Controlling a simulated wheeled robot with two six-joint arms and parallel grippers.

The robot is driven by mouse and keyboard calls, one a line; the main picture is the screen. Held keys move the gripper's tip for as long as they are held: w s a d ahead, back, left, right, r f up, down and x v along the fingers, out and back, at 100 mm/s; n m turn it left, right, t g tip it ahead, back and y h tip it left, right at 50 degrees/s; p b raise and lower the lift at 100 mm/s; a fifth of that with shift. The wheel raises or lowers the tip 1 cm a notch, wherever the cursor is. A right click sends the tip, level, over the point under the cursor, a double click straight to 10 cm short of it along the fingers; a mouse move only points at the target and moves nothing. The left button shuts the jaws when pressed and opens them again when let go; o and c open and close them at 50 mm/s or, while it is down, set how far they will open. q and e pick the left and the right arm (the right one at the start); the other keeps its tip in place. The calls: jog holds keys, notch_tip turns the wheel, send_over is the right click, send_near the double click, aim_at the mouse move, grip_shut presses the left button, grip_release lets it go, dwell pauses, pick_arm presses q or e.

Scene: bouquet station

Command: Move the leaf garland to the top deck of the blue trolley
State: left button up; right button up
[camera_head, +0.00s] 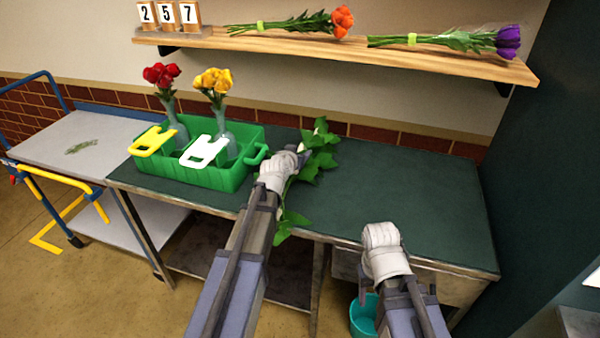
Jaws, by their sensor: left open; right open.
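The leaf garland (311,166) is a strand of green leaves on the dark green worktop. Its lower end hangs over the front edge. My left gripper (301,152) is open at the garland's upper part, and my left arm hides some of the strand. I cannot tell whether the fingers touch it. My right gripper (380,232) is open and empty near the worktop's front edge, its fingertips mostly hidden by the wrist. The blue trolley (62,142) stands at the left end of the worktop.
A green crate (210,178) with red and yellow flowers in vases and yellow and white handles stands left of the garland. A wooden shelf (335,46) above holds orange and purple bouquets. A teal bucket (364,316) is below. The worktop's right half is clear.

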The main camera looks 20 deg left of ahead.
pick_arm(q)
jog(key=shift+w+f, duration=0.2)
jog(key=shift+w, duration=0.35)
jog(key=shift+s, duration=0.1)
jog(key=shift+c, duration=0.3)
grip_shut()
dwell(0.6)
